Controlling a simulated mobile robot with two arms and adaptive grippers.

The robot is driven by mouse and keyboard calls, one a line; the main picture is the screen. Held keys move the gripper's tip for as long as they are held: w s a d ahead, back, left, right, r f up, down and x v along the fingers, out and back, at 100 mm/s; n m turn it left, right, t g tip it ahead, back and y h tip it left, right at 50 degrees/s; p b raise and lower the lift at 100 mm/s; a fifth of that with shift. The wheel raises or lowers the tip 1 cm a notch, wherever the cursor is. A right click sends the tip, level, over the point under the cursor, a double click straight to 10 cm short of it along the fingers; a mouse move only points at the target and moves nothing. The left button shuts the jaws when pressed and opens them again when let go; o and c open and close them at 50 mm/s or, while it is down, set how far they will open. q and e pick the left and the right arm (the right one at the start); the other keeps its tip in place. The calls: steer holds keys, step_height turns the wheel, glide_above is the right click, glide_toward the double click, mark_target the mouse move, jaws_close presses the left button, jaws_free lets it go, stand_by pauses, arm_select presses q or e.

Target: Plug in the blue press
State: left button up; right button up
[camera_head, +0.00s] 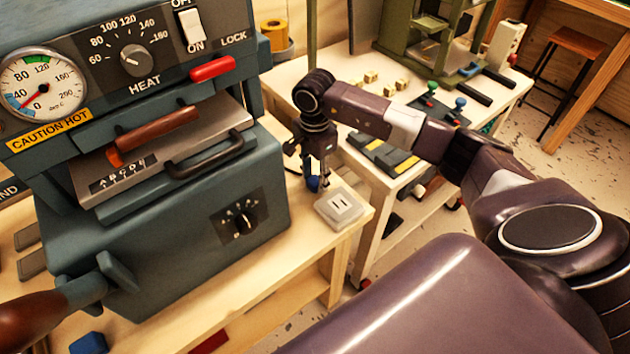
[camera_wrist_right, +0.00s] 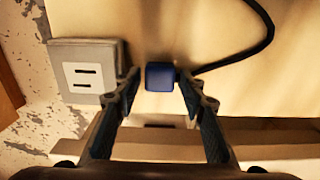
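The blue-grey press (camera_head: 170,240) fills the left of the head view, with a gauge, a HEAT knob and an ON/OFF switch. A blue plug (camera_wrist_right: 160,77) lies on the pale tabletop with a black cord; it also shows partly hidden in the head view (camera_head: 313,184). A grey two-slot socket box (camera_head: 341,208) sits just right of it in the head view, and left of it in the wrist view (camera_wrist_right: 85,78). My right gripper (camera_wrist_right: 159,86) is open, pointing down, its fingers on either side of the plug with small gaps. My left gripper is not in view.
A second white table (camera_head: 345,93) behind holds a green press frame (camera_head: 410,45), several small yellowish blocks and levers. A blue block (camera_head: 90,343) lies at the bottom left of the near table. The socket stands close to the table's edge.

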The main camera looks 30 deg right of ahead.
mark_target(315, 180)
steer(key=shift+f, duration=0.5)
steer(key=c, duration=0.8)
step_height(315, 180, up, 10)
steer(key=shift+r+b, duration=0.1)
steer(key=shift+b, duration=0.55)
steer(key=shift+c, duration=0.2)
